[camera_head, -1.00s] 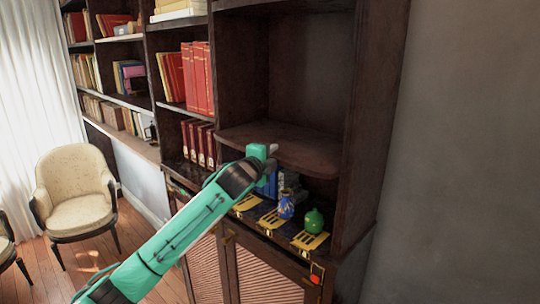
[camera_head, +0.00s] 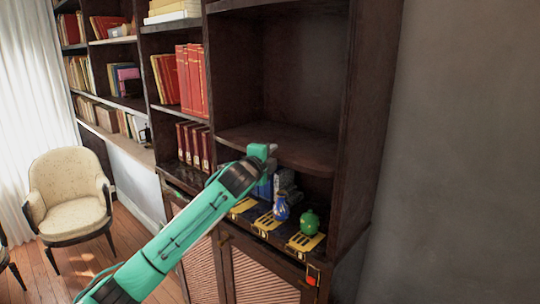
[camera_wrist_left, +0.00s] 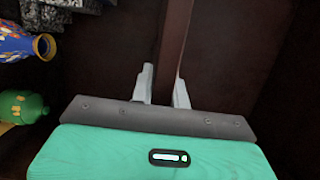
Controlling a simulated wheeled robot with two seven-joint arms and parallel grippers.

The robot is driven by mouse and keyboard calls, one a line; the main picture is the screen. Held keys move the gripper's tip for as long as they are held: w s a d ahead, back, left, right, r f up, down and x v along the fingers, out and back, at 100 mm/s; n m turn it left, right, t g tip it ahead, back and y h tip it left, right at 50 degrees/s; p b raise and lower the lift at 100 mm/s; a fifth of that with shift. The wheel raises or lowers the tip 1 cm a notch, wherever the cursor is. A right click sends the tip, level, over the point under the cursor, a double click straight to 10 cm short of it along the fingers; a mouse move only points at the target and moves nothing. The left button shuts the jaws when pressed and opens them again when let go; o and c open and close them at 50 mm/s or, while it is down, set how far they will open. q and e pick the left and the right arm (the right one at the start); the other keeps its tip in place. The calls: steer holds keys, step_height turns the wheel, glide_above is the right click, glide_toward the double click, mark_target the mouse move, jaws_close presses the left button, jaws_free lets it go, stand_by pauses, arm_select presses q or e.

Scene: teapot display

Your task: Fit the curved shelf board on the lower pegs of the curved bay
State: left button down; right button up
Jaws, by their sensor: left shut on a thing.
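The curved shelf board (camera_head: 300,148) is dark wood with a rounded front edge. It lies roughly level inside the tall curved bay (camera_head: 305,70) at the right end of the bookcase. My left gripper (camera_head: 270,151) is shut on the board's front edge. In the left wrist view, the board's edge (camera_wrist_left: 174,35) runs between the two fingertips of my left gripper (camera_wrist_left: 164,88). The lower pegs are hidden, and I cannot tell whether the board touches them. My right gripper is in neither view.
Below the board, a blue vase (camera_head: 281,207) and a green pot (camera_head: 310,223) stand near yellow stands (camera_head: 304,241), with dark-blue and grey things behind. Red books (camera_head: 190,80) fill the shelves to the left. A cream chair (camera_head: 70,195) stands at left.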

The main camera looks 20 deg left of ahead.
arm_select(q)
steer(key=shift+w+r, duration=0.2)
steer(key=c, duration=1.3)
jaws_free()
steer(key=shift+d, duration=0.1)
steer(key=shift+s, duration=0.15)
steer(key=shift+f, duration=0.3)
steer(key=shift+s+b, duration=0.25)
steer(key=shift+b, duration=0.05)
steer(key=s+b, duration=0.2)
steer(key=s, duration=0.2)
steer(key=s+a+b, duration=0.1)
steer(key=s+b, duration=0.1)
steer(key=s, duration=0.2)
steer(key=s+b, duration=0.2)
steer(key=s, duration=0.3)
steer(key=shift+s+a+r, duration=0.1)
steer(key=shift+a+r, duration=0.15)
steer(key=shift+a, duration=0.05)
